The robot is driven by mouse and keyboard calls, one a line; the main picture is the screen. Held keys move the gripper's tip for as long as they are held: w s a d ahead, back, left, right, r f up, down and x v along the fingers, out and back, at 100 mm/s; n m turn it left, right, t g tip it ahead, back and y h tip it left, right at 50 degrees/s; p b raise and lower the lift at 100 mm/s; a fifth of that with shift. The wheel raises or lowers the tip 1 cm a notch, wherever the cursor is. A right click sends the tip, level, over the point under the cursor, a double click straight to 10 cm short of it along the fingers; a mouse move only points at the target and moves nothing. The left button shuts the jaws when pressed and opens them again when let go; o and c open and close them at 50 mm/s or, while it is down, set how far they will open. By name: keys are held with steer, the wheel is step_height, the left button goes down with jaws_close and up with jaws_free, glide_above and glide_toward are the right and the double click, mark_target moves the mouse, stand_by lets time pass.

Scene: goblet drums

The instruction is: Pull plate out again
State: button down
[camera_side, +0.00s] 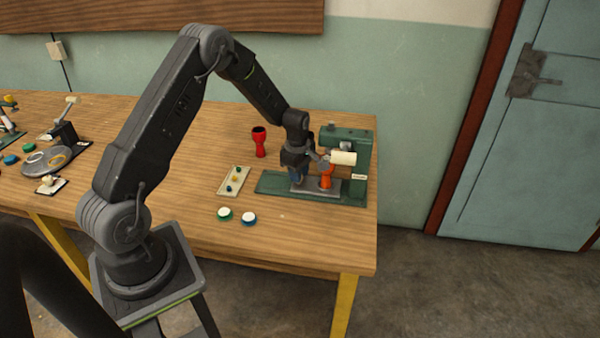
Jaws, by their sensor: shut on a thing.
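My gripper (297,176) points down at the left part of the green machine (275,185). It is shut on a small blue part at the left end of the grey plate (325,193), which looks like the plate's handle. The grey plate lies on the machine's green base. An orange goblet drum (326,180) stands upright on the plate, right of my gripper and below the machine's cream roller (343,158). My gripper hides much of the blue part.
A red goblet drum (260,141) stands behind my gripper. A pale tray (233,181) with small coloured pieces lies to the left. A green-rimmed disc (225,214) and a blue-rimmed disc (249,218) lie in front. The table's front right is clear.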

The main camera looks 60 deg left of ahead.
steer(key=s+a, duration=0.6)
steer(key=shift+s+a, duration=0.4)
steer(key=c, duration=0.9)
jaws_free()
steer(key=r, duration=1.3)
steer(key=shift+s+d+r, duration=0.1)
steer(key=shift+s+r, duration=0.15)
steer(key=shift+r, duration=0.15)
steer(key=shift+r, duration=3)
